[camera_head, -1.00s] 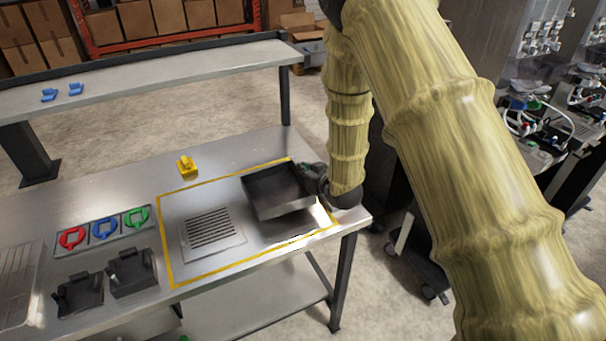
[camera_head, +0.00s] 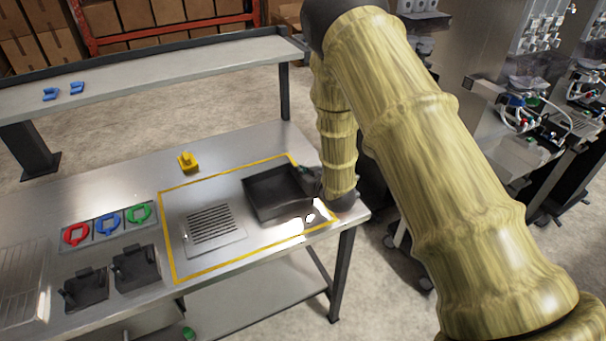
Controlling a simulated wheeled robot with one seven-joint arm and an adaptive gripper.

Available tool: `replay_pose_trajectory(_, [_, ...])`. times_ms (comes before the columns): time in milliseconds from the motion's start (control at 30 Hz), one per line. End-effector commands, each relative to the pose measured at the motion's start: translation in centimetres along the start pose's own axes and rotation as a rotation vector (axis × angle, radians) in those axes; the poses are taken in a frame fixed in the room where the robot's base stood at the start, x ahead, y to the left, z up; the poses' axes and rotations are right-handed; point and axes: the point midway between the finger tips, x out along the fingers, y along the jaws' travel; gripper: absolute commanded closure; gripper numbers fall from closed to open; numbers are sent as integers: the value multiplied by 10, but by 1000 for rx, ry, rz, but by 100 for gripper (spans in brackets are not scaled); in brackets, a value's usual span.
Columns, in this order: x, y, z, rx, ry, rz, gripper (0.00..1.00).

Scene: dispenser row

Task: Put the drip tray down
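The drip tray (camera_head: 273,212) is a dark, shallow, square open box. It is at the right end of the steel table, inside the yellow outlined area (camera_head: 222,264), and looks level and empty. It appears to be at or very near the table surface; exact contact cannot be told. My gripper (camera_head: 312,184) is at the tray's right edge, below my yellow-sleeved arm. The fingers are small, dark and partly hidden, so their closure on the rim cannot be made out.
A slotted grille plate (camera_head: 213,228) lies left of the tray. A yellow piece (camera_head: 187,162) stands behind the outline. Red, blue and green rings sit in a holder (camera_head: 92,232), with two black blocks (camera_head: 136,268) in front. A raised shelf (camera_head: 150,75) runs along the back.

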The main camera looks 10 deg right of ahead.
Motion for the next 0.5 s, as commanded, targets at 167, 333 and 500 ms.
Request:
replay_pose_trajectory(167, [1, 0, 2, 0, 0, 0, 90])
replay_pose_trajectory(333, [1, 0, 2, 0, 0, 0, 73])
replay_pose_trajectory(500, [1, 0, 2, 0, 0, 0, 73])
